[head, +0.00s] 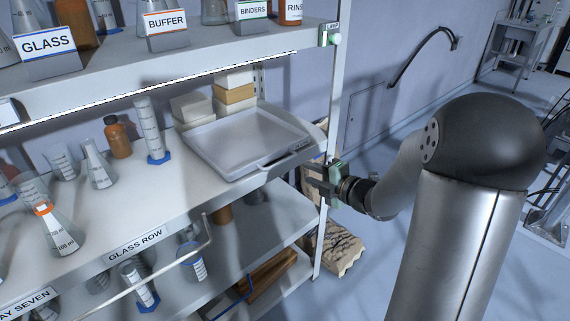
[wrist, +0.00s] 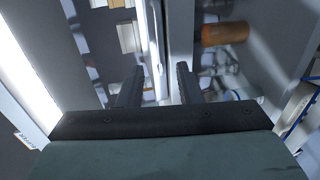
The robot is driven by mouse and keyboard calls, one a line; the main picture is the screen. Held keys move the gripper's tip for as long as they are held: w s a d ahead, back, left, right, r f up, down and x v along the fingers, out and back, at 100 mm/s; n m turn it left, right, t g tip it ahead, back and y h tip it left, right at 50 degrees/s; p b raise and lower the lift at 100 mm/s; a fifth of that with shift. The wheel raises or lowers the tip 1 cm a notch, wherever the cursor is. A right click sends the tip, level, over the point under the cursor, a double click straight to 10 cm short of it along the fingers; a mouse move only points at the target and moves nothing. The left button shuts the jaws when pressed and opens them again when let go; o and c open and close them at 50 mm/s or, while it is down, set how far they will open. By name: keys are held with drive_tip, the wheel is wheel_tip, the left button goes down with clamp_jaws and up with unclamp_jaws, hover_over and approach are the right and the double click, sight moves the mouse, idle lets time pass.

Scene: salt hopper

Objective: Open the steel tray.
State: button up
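The steel tray (head: 240,138) is a shallow grey tray with a raised rim and a handle slot at its front. It sits flat on the GLASS ROW shelf, at the right end. My gripper (head: 309,177) is just right of the tray's front corner, near the shelf's front edge, with its fingers pointing left. In the wrist view my gripper (wrist: 160,67) has its two dark fingers apart. A pale, narrow edge runs between and beyond them; I cannot tell whether it is the tray or the shelf, or whether it is touched.
Pale boxes (head: 234,91) stand behind the tray. A graduated cylinder (head: 150,130) and an amber bottle (head: 118,138) stand left of it. A shelf post (head: 331,120) rises near my gripper. A lower shelf (head: 285,215) lies below. Open floor (head: 400,250) is at the right.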

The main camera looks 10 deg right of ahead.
drive_tip(key=x, duration=1.1)
drive_tip(key=shift+p, duration=0.35)
clamp_jaws()
